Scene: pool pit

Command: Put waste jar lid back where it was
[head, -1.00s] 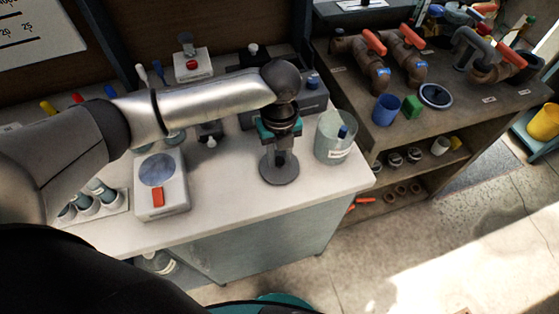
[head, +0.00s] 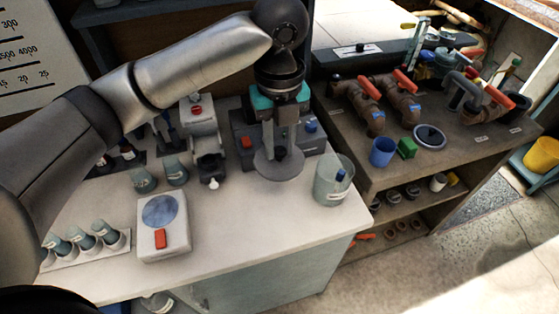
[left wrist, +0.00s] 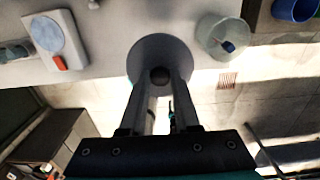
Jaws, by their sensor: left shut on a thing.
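My left gripper (head: 281,150) is shut on the knob of a round grey lid (head: 270,170), holding it flat above the white counter (head: 225,220). The lid also shows in the left wrist view (left wrist: 160,40), its dark knob between the two fingers. The waste jar (head: 331,188) is a clear, open-topped container with a label, at the counter's right end. A blue-topped item stands inside it. The jar also shows in the left wrist view (left wrist: 213,36). The lid is left of the jar, apart from it. My right gripper is in neither view.
A grey box with red and blue knobs (head: 311,129) stands behind the lid. A white device with a round plate (head: 162,225) and a rack of vials (head: 88,245) are at left. A shelf with brown pipes (head: 410,105) and a blue cup (head: 383,152) adjoins at right.

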